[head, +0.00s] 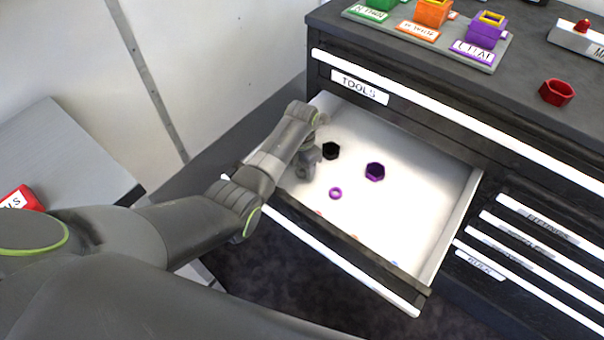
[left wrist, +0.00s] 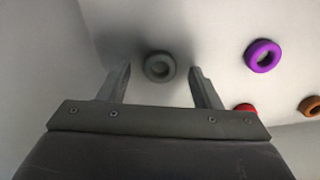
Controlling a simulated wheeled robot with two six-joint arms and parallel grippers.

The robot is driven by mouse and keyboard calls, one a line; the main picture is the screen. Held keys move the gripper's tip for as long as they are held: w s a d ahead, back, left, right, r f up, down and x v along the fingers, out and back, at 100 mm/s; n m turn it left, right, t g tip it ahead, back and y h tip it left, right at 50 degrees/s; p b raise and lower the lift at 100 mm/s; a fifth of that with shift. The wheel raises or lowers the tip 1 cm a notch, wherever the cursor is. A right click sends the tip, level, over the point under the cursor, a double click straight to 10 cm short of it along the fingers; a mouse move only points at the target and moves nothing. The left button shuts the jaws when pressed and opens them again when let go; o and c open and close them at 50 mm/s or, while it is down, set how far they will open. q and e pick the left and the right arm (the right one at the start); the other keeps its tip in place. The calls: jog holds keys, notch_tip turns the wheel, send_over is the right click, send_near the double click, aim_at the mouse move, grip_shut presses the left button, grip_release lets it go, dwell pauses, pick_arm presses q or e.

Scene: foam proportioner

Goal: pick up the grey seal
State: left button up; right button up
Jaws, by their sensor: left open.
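The grey seal (left wrist: 160,67) is a small ring lying on the white drawer floor in the left wrist view. It sits between and just beyond the fingertips of my left gripper (left wrist: 160,82), which is open with nothing between its fingers. In the head view my left gripper (head: 306,165) points down into the open TOOLS drawer (head: 440,235), near its left side. The grey seal is hidden behind my arm and gripper there. My right gripper does not show in either view.
A purple ring (head: 335,193), a black nut (head: 331,150) and a purple nut (head: 375,171) lie in the drawer. The left wrist view also shows a red piece (left wrist: 245,108) and an orange ring (left wrist: 311,106). A red nut (head: 557,92) stands on the cabinet top.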

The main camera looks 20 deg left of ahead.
pick_arm(q)
jog(key=shift+f, duration=0.4)
jog(key=shift+c, duration=0.4)
jog(key=c, duration=1)
jog(key=shift+r, duration=0.1)
